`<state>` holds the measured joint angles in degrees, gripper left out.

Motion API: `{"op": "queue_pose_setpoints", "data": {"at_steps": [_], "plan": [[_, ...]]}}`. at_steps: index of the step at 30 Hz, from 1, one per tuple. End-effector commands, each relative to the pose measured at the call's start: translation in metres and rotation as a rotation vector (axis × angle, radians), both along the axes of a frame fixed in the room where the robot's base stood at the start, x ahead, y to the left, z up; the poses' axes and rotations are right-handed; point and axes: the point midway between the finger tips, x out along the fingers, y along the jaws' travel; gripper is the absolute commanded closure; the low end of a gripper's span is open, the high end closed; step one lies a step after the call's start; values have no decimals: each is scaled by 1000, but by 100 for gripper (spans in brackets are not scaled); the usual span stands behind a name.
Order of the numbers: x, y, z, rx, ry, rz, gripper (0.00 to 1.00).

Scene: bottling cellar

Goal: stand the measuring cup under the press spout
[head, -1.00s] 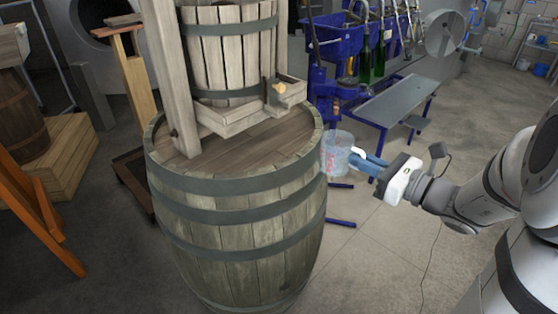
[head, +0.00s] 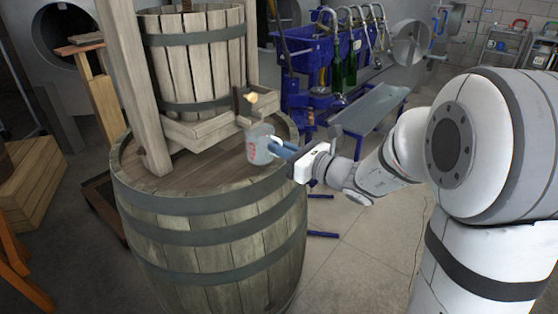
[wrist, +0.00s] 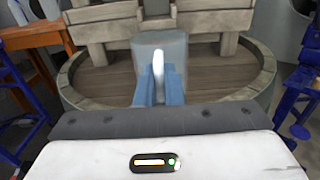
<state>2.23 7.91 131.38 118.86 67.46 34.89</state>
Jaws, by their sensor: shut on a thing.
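The clear measuring cup (head: 259,148) with red markings is upright at the right part of the barrel top, just in front of and below the press spout (head: 250,97). In the wrist view the cup (wrist: 160,42) stands straight ahead between the blue fingers. My gripper (head: 277,147) is shut on the cup's white handle (wrist: 158,70); it also shows in the wrist view (wrist: 159,88). I cannot tell whether the cup's base touches the barrel top. The spout is not clearly visible in the wrist view.
The barrel (head: 215,235) carries the wooden press (head: 195,60), whose tray juts out above the cup. A blue bottle filler (head: 320,60) with green bottles and a grey bench (head: 370,108) stand behind to the right. Floor in front right is clear.

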Motion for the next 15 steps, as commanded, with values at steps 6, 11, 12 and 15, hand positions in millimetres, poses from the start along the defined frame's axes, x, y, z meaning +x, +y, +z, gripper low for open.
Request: {"op": "queue_pose_setpoints", "data": {"at_steps": [6, 11, 12, 15], "plan": [[9, 11, -5, 0, 3, 0, 100], [8, 10, -33, 0, 4, -1, 100], [8, 10, -35, 1, 3, -1, 100], [8, 10, -35, 1, -1, 0, 100]]}}
